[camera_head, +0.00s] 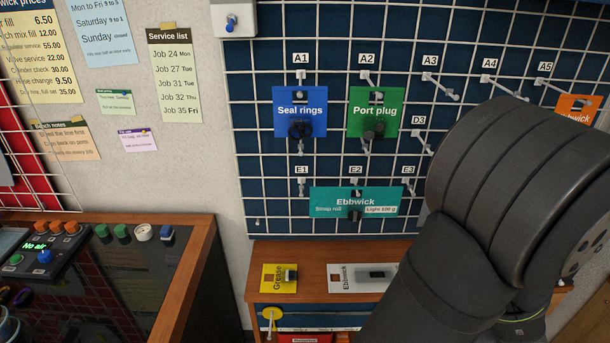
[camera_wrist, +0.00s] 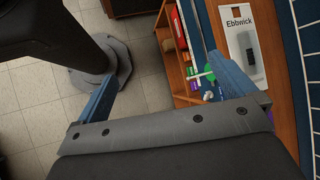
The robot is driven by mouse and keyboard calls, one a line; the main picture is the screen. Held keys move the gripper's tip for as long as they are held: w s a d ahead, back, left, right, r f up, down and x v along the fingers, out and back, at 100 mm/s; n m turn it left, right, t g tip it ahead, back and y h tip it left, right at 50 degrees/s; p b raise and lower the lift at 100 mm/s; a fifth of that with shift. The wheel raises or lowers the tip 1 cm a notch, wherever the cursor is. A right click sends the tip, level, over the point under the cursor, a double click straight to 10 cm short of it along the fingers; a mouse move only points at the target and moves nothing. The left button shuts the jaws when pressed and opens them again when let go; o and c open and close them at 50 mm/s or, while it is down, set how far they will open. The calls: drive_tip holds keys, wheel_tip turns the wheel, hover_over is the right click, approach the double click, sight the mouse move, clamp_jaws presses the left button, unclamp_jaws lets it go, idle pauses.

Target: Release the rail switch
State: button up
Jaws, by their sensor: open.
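A white wall box with a blue toggle (camera_head: 233,22) is at the top of the head view, left of the grid panel. It looks like a switch, but I see no label naming it the rail switch. My gripper (camera_wrist: 165,68) shows in the wrist view with its two blue fingers wide apart and nothing held between them. A green round piece with a white pin (camera_wrist: 208,72) is beside the right finger; I cannot tell whether they touch. In the head view my arm hides the gripper.
The grid panel holds Seal rings (camera_head: 299,110), Port plug (camera_head: 376,110) and teal Ebbwick (camera_head: 335,201) cards. Below, a wooden shelf top (camera_head: 315,255) carries a yellow Grease pack (camera_head: 279,278) and a white Ebbwick pack (camera_head: 345,277). A bench with knobs (camera_head: 195,262) stands left.

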drive_tip(key=shift+a+r, duration=0.2)
